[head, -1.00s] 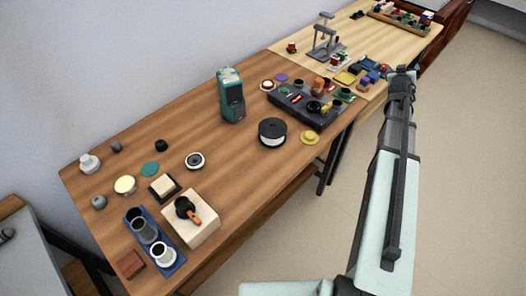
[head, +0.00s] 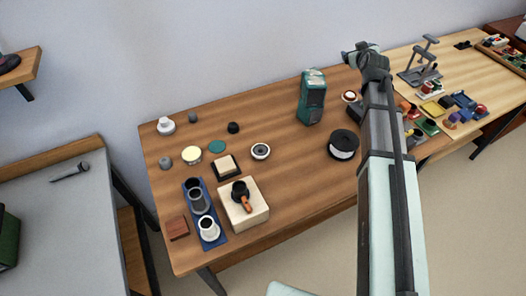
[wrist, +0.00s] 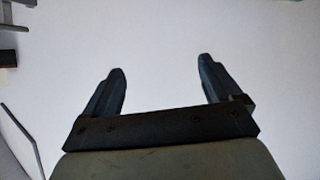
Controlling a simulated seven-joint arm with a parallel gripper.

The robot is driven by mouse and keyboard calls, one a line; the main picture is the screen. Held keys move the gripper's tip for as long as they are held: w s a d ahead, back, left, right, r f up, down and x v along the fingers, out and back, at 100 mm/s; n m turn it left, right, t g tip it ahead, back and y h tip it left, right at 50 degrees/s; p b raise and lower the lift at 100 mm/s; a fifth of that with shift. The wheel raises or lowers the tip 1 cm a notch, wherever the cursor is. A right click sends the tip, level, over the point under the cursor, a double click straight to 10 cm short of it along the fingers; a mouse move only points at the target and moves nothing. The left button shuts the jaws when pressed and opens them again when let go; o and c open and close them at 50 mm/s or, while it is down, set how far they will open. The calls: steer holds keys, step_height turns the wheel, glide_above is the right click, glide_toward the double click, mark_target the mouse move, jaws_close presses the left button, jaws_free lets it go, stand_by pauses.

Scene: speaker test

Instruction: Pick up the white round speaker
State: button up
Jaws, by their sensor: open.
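A teal boxy device (head: 312,97) and a black-and-white spool (head: 344,145) stand right of the speaker. A blue tray with cups (head: 217,238) and a beige block (head: 254,208) are at the front left. Bare wood lies between the speaker and the spool.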

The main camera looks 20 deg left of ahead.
steer(key=s+a+r+n+g+y, duration=0.25)
steer(key=s+a, duration=0.35)
steer(key=a, duration=0.5)
steer(key=s+a+r+n+g+y, duration=0.1)
steer(key=s+a+n+y, duration=0.3)
steer(key=a, duration=0.7)
steer(key=s+a+r+n+g, duration=0.1)
steer(key=s+a+n+g, duration=0.1)
steer(key=s+a, duration=0.65)
steer(key=n+g+h, duration=0.8)
steer(key=n+h, duration=0.2)
steer(key=n, duration=0.7)
glide_above(261, 150)
steer(key=f, duration=1.6)
steer(key=shift+s+d+f, duration=0.1)
steer(key=shift+s+f, duration=0.1)
steer(key=shift+f, duration=0.2)
steer(key=shift+w+f, duration=0.2)
steer(key=shift+f, duration=2.5)
